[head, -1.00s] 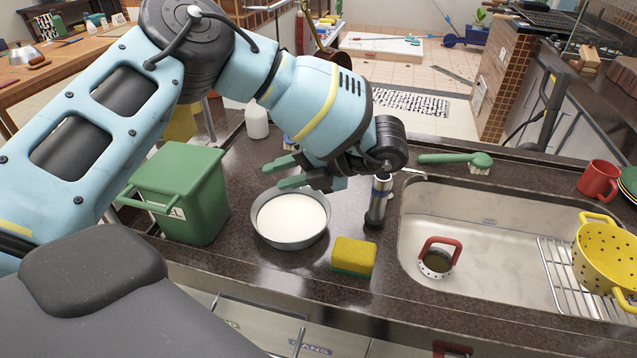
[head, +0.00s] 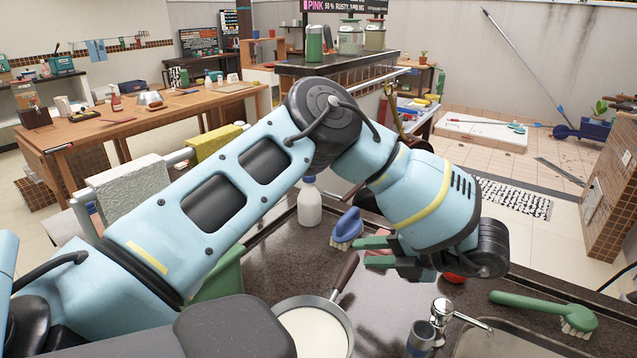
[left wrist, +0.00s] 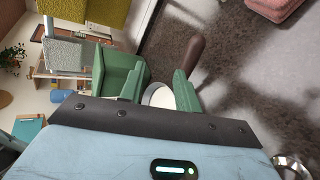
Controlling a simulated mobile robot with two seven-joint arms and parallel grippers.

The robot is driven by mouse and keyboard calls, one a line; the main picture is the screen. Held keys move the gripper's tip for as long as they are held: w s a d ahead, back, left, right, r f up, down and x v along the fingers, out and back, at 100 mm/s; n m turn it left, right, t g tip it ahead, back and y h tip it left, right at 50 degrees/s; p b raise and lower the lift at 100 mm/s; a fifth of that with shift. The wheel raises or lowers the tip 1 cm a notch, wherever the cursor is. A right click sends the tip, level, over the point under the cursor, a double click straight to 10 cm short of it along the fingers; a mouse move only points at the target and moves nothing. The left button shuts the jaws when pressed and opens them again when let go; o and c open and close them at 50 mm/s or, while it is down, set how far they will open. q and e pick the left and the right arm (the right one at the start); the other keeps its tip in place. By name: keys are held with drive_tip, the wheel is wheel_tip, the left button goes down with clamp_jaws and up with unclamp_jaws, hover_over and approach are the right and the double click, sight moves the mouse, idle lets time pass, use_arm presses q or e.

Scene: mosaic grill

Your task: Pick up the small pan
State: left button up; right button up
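The small pan (head: 318,332), round with a pale inside, lies on the dark counter at the bottom of the head view. Its brown handle (head: 346,272) points away from me, and its near part is cut off by the picture edge. My left gripper (head: 368,250) is open and empty, with green fingers to the right of the handle's end. In the left wrist view the pan (left wrist: 159,97) shows partly between the spread fingers (left wrist: 160,83), with the handle (left wrist: 188,55) beyond them. The fingers hide part of the pan there. My right gripper is not in view.
A green bin (head: 222,278) is left of the pan, partly behind my arm. The tap (head: 440,318), sink and green brush (head: 545,310) are at right.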

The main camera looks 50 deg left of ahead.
sight(351, 274)
use_arm(q)
wheel_tip(351, 274, down, 6)
drive_tip(key=shift+w+r+b, duration=0.1)
drive_tip(key=shift+b, duration=0.4)
drive_tip(key=shift+x, duration=3.8)
clamp_jaws()
